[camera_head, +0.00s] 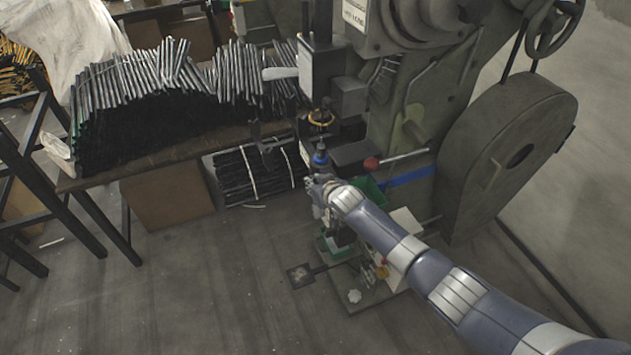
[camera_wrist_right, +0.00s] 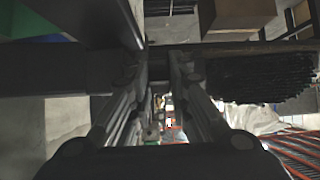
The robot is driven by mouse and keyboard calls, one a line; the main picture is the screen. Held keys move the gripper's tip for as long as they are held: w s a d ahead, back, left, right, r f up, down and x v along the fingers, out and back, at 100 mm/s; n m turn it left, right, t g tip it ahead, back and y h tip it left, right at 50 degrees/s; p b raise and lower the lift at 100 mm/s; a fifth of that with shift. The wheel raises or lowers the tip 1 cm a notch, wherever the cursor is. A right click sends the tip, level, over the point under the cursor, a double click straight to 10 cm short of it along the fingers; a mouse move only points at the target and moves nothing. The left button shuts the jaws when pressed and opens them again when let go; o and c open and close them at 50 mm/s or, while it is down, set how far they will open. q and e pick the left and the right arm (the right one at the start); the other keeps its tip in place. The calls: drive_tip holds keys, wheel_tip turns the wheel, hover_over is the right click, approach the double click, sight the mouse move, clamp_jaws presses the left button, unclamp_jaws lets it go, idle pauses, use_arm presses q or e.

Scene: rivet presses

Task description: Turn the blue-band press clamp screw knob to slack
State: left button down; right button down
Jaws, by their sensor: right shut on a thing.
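The blue-band press (camera_head: 430,100) is a large grey-green machine with a blue band (camera_head: 408,178) around its body. My right arm comes in from the lower right, and its gripper (camera_head: 320,172) is at the press's tool area, below the ram. It is shut on what appears to be the clamp screw knob, which the fingers mostly hide. In the right wrist view my two fingers (camera_wrist_right: 158,66) reach forward to a dark part of the press between their tips. The knob's turn cannot be read. My left gripper is out of view.
A red-ball lever (camera_head: 371,164) sticks out close to the right of my gripper. The flywheel (camera_head: 505,155) stands at right. A table (camera_head: 165,157) stacked with dark rods is at left, with a rod bundle (camera_head: 255,175) beneath. Floor at front left is clear.

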idle(0.4)
drive_tip(key=c, duration=1.5)
unclamp_jaws()
drive_tip(key=shift+v, duration=5.95)
